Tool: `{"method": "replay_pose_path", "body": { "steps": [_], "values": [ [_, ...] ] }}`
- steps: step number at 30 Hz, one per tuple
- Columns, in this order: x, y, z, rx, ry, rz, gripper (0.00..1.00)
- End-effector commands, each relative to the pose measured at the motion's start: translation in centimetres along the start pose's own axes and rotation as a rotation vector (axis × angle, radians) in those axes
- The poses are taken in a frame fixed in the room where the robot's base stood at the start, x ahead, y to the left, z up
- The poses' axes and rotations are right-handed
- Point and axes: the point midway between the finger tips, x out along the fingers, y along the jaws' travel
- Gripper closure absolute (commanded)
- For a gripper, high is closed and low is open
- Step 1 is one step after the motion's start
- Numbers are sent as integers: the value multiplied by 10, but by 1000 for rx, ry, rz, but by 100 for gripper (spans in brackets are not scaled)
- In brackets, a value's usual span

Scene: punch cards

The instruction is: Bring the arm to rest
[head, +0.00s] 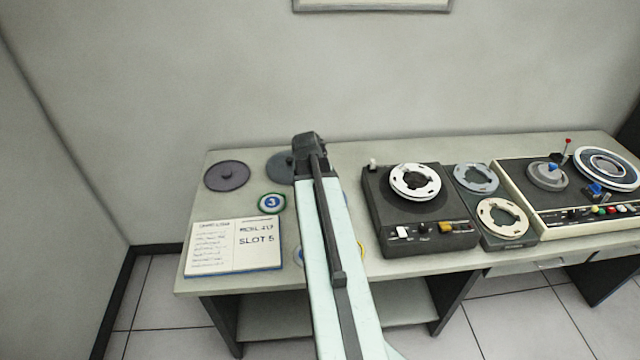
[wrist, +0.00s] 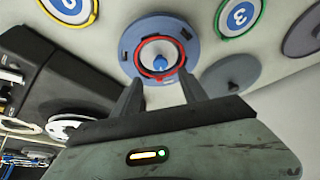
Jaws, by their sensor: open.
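My gripper (head: 310,150) is at the far end of my pale arm, which reaches out over the desk toward the wall. In the wrist view my gripper (wrist: 161,90) shows two dark fingers standing apart, with nothing seen held between them. Beyond the fingertips lies a blue disc (wrist: 135,40) with a red-rimmed ring (wrist: 163,75) and a small blue centre. I cannot tell how far the fingertips are above it. In the head view my arm hides most of that part of the desk.
An open notebook (head: 234,246), a green-rimmed disc (head: 272,202) and a dark grey disc (head: 227,175) lie left of my arm. A tape machine (head: 425,225) stands close to its right. A larger console (head: 520,180) is farther right. The wall is close behind the desk.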

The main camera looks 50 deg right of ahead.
Motion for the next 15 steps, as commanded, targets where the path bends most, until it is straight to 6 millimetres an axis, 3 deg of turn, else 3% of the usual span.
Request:
{"method": "replay_pose_path", "body": {
  "steps": [10,13,15],
  "values": [
    [1,-3,1,-4,0,-2,50],
    [-4,-30,14,-48,0,-20,50],
    [-13,-70,35,-113,0,-47,50]
  ]
}}
